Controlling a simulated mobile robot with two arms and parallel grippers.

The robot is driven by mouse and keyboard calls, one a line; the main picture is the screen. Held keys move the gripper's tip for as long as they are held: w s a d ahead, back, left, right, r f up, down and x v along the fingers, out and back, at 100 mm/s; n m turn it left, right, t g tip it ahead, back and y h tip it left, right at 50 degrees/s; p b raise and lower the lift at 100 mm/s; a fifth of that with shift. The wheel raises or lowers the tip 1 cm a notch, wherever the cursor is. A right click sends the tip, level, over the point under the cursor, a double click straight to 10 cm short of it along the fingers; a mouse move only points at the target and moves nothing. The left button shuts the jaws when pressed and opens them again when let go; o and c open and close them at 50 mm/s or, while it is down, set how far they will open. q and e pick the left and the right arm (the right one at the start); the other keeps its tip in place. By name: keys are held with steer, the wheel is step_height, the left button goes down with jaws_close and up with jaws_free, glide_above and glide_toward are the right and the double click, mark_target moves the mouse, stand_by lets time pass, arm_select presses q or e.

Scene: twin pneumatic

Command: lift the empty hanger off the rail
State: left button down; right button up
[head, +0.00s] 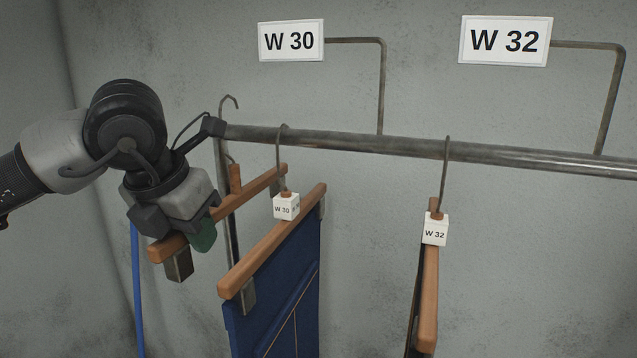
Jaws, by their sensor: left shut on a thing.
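The empty hanger (265,184) is a wooden bar with metal clips and no garment on it. The fingers partly hide the bar there. My right gripper is not in view.
A hanger with blue trousers (290,285) and a W 30 tag (286,207) hangs close to the right. A W 32 hanger (430,285) hangs farther right. Signs W 30 (291,41) and W 32 (505,40) stand above the rail. A grey wall is behind.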

mark_target(150, 262)
arm_select(q)
steer(key=shift+s+a+b, duration=0.25)
steer(key=shift+s+b, duration=0.1)
steer(key=shift+s, duration=0.3)
steer(key=shift+s+a+b, duration=0.2)
steer(key=shift+s+b, duration=0.1)
steer(key=shift+s, duration=0.3)
steer(key=shift+s+a+b, duration=0.25)
steer(key=shift+s+b, duration=0.1)
steer(key=shift+s, duration=0.3)
steer(key=shift+s+a+b, duration=0.25)
steer(key=shift+s+b, duration=0.05)
steer(key=shift+s, duration=0.4)
steer(key=shift+s+a+b, duration=0.25)
steer(key=shift+s, duration=0.45)
